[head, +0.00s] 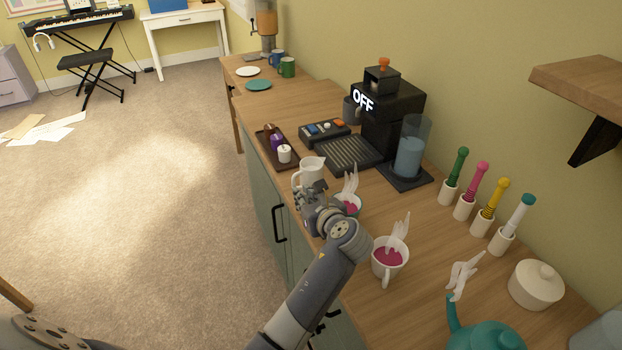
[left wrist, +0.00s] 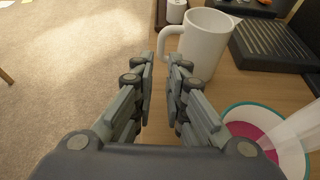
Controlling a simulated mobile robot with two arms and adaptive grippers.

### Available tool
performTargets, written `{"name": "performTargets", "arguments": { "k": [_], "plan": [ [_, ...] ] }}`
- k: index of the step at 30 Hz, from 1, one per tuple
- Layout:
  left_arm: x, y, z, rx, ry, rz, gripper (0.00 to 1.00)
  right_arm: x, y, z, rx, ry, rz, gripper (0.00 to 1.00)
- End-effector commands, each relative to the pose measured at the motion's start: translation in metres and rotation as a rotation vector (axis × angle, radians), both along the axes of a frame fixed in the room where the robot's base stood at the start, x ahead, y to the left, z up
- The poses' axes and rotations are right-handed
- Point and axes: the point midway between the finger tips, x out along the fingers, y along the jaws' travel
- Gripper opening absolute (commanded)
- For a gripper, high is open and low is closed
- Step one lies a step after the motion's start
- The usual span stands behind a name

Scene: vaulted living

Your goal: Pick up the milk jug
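The white milk jug (head: 313,170) stands upright on the wooden counter in front of the coffee machine, its handle towards the counter's front edge. In the left wrist view the jug (left wrist: 207,45) is just ahead and to the right of my left gripper (left wrist: 161,72). Its handle lies ahead of the gap between the fingers. My left gripper (head: 316,194) is open, with a narrow empty gap, close to the jug on its near side. In the head view it covers the jug's lower part. My right gripper is not in view.
A steaming cup (head: 349,205) of pink drink stands right beside my left gripper, and another cup (head: 389,262) nearer. A dark tray (head: 268,141) with small pots, the coffee machine (head: 395,110) and a teal teapot (head: 482,335) are also on the counter.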

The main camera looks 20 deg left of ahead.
Motion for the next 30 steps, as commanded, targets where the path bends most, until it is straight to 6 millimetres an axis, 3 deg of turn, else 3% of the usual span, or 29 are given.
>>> {"name": "performTargets", "arguments": {
  "k": [16, 26, 28, 30],
  "plan": [
    [0.040, 0.044, -0.025, -0.003, 0.000, 0.001, 0.13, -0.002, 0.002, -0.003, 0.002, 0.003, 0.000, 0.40],
    [0.045, 0.048, -0.028, -0.004, -0.001, -0.001, 0.13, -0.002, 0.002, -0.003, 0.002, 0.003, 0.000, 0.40],
    [0.044, 0.048, -0.028, -0.004, -0.001, -0.001, 0.00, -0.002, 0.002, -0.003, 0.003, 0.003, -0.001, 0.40],
    [0.044, 0.048, -0.028, -0.004, -0.001, -0.001, 0.00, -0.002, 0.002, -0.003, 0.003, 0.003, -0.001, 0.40]
  ]
}}
